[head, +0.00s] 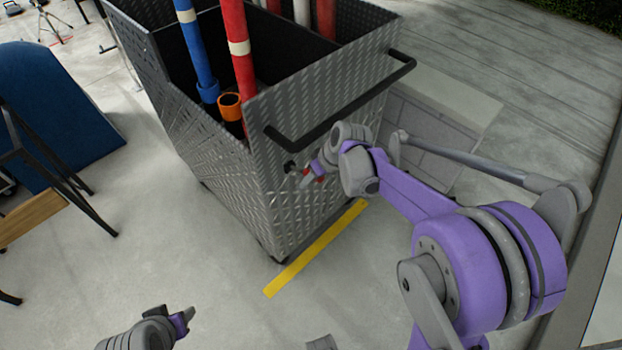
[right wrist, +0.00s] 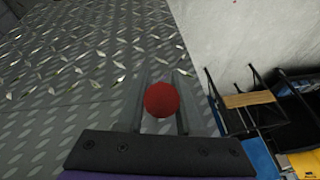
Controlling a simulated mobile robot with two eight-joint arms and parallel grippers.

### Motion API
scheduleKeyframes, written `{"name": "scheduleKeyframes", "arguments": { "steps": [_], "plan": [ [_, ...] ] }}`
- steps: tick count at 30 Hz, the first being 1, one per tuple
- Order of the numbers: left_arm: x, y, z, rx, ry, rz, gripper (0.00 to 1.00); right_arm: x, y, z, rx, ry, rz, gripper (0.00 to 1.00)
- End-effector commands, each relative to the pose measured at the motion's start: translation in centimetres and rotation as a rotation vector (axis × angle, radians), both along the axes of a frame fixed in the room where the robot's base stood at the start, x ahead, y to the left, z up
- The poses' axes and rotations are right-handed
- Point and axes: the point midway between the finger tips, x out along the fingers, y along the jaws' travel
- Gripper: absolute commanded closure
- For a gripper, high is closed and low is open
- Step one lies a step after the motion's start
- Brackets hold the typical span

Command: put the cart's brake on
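The cart (head: 290,225) is a tall box of grey diamond-plate metal with a black push handle (head: 340,112) on its near end. A round red knob (right wrist: 162,99) fills the gap between my right gripper's fingers (right wrist: 162,95), with no clear space on either side. In the head view my right gripper (head: 308,180) is at the cart's end panel, below the handle, beside a small black fitting (head: 290,167). The lever behind the knob is hidden. My left gripper (head: 186,317) is low at the bottom left, away from the cart; its finger gap is unclear.
Blue and red pipes (head: 238,50) stand in the cart. A yellow floor strip (head: 315,250) runs by its near edge. A grey block stack (head: 430,115) stands behind my right arm. A blue panel (head: 50,110) and a black-legged bench (head: 30,218) are at left. Floor between is clear.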

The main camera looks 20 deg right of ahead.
Motion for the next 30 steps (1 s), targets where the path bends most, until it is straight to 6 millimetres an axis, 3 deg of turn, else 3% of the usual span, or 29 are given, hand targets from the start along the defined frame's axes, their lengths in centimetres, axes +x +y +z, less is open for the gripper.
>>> {"name": "scheduleKeyframes", "arguments": {
  "steps": [1, 5, 30],
  "plan": [
    [0.0, 0.0, 0.0, 0.0, 0.0, 0.0, 0.5, 0.0, 0.0, 0.01, 0.0, 0.0, 0.0, 0.77],
    [0.0, 0.0, 0.0, 0.0, 0.0, 0.0, 0.5, -0.01, 0.0, 0.02, 0.0, 0.0, 0.0, 1.0],
    [0.0, 0.0, 0.0, 0.0, 0.0, 0.0, 0.5, -0.01, -0.01, 0.03, 0.0, 0.0, 0.0, 1.0]
  ]
}}
